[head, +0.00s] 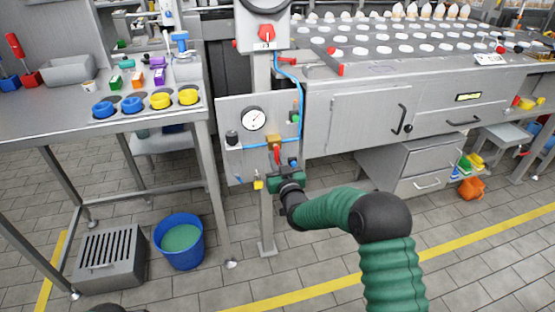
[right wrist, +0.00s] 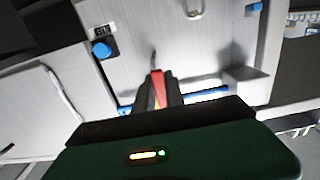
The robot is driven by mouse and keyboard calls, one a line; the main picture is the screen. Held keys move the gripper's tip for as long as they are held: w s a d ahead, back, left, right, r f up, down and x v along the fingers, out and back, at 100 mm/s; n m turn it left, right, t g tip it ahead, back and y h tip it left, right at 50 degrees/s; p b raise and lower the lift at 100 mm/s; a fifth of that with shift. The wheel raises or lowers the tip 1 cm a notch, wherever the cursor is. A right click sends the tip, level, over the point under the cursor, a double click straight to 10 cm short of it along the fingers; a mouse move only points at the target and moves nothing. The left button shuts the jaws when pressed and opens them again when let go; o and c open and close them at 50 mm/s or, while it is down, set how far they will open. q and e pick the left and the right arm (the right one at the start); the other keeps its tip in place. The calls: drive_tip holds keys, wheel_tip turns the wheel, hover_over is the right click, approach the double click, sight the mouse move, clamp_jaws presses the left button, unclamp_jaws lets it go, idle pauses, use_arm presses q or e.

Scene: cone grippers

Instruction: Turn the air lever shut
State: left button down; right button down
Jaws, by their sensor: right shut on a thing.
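The air lever (head: 277,154) is a red handle below a brass valve body (head: 273,140) on the grey panel (head: 228,112). In the head view it points down, across the line of the blue air pipe (head: 254,146). My right gripper (head: 279,168) reaches up to it from below and is shut on the lever. In the right wrist view the red lever (right wrist: 158,86) stands between the dark fingers (right wrist: 159,92), which hide part of it. My left gripper is not in view.
A yellow tag (head: 258,184) hangs at lower left. A blue bucket (head: 181,243) stands on the floor.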

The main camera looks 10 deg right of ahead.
drive_tip(key=shift+s+f, duration=0.1)
drive_tip(key=shift+f, duration=0.4)
drive_tip(key=c, duration=1.4)
unclamp_jaws()
drive_tip(key=shift+c, duration=0.2)
drive_tip(key=shift+o, duration=0.2)
drive_tip(key=shift+r, duration=0.3)
drive_tip(key=s+p, duration=0.4)
drive_tip(key=s, duration=1.2)
drive_tip(key=shift+s+d, duration=0.3)
drive_tip(key=shift+s, duration=0.05)
drive_tip(key=shift+f, duration=0.1)
